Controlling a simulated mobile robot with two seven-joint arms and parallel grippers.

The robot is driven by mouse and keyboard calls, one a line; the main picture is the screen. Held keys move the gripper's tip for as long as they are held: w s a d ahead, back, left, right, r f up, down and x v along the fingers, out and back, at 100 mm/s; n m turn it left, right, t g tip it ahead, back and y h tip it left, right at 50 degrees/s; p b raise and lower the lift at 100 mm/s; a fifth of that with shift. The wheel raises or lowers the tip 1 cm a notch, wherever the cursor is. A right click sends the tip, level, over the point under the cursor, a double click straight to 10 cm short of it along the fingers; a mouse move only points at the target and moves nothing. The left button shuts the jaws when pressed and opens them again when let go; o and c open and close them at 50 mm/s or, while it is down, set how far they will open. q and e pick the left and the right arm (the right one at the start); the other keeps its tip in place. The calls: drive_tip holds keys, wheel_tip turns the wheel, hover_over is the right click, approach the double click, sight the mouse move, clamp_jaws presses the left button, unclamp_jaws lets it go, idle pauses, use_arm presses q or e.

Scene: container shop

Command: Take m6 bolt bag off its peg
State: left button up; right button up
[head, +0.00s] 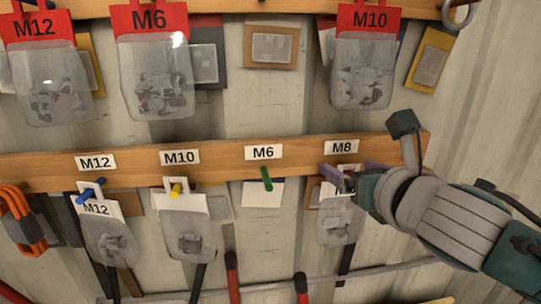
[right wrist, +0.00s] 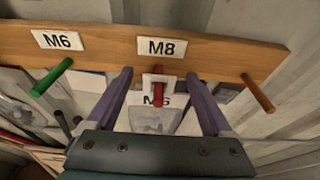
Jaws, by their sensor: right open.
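A clear bag of bolts (head: 338,226) with a white header hangs on the red peg (right wrist: 159,90) under the M8 label. In the right wrist view the header of this bag (right wrist: 150,119) seems to read M6, partly hidden by the peg. My right gripper (head: 352,178) is open, with its two purple fingers on either side of the header and peg, not closed on them. The green peg (head: 266,179) under the M6 label is empty of any bag. A larger M6 bag with a red header (head: 160,85) hangs on the upper rail. My left gripper is not in view.
On the lower wooden rail (head: 222,154), an M12 bag (head: 108,240) hangs on a blue peg and another bag (head: 188,235) on a yellow peg. A bare orange-brown peg (right wrist: 259,93) sticks out right of the right gripper. Red-handled tools stand below.

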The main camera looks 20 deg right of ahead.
drive_tip(key=shift+w+d+f, duration=0.1)
drive_tip(key=shift+w+f, duration=0.1)
drive_tip(key=shift+w, duration=0.35)
clamp_jaws()
drive_tip(key=shift+r+p, duration=0.4)
drive_tip(key=shift+p, duration=0.15)
idle(0.4)
drive_tip(key=shift+f+p+v, duration=0.2)
drive_tip(key=shift+p+v, duration=0.25)
drive_tip(key=shift+v, duration=0.6)
drive_tip(key=shift+f+p+v, duration=0.2)
drive_tip(key=shift+p+v, duration=0.2)
drive_tip(key=shift+v, duration=0.65)
drive_tip(key=shift+s, duration=0.3)
